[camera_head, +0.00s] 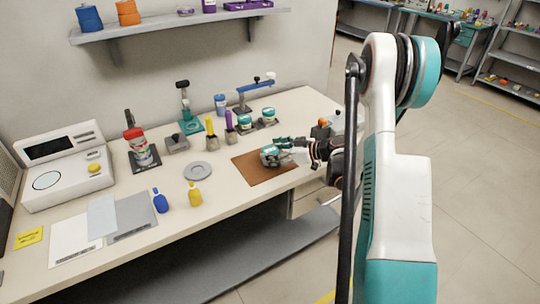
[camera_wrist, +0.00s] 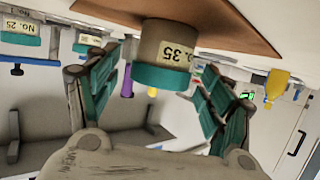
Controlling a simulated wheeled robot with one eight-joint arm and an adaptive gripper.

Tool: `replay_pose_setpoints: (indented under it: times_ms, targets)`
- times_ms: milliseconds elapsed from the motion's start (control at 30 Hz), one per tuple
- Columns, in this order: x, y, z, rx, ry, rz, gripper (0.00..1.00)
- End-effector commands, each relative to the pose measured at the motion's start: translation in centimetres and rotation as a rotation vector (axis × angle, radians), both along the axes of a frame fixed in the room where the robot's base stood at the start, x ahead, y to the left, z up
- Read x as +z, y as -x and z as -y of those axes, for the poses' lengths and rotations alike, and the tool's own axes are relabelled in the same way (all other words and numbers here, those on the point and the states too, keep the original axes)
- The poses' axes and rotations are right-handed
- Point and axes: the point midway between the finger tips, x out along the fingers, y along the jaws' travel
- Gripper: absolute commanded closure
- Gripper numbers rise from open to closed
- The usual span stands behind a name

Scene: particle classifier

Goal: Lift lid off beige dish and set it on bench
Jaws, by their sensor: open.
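The beige dish (camera_head: 268,160) stands upright on the brown mat (camera_head: 262,175) near the bench's front right. Upside down in the wrist view, the beige dish (camera_wrist: 165,40) bears the label "No. 35". Its teal lid (camera_wrist: 175,78) is on it. My gripper (camera_head: 283,148) reaches in from the right at the dish, partly hiding it. In the wrist view my gripper (camera_wrist: 160,82) is open, with one teal-padded finger on each side of the lid. Gaps show between fingers and lid, so nothing is gripped.
Other lidded dishes (camera_head: 268,116) stand behind on a dark base. A grey round plate (camera_head: 198,171) lies left of the mat, with yellow (camera_head: 195,196) and blue (camera_head: 160,202) bottles in front. Bare bench (camera_head: 225,190) shows between plate and mat. A wall shelf (camera_head: 180,24) hangs above.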

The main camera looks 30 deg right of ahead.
Motion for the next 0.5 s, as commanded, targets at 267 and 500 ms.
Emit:
replay_pose_setpoints:
  times_ms: [267, 500]
  targets:
    - [0.09, 0.04, 0.04, 0.0, 0.0, 0.0, 0.58]
    - [0.09, 0.05, 0.05, 0.0, 0.0, 0.0, 0.7]
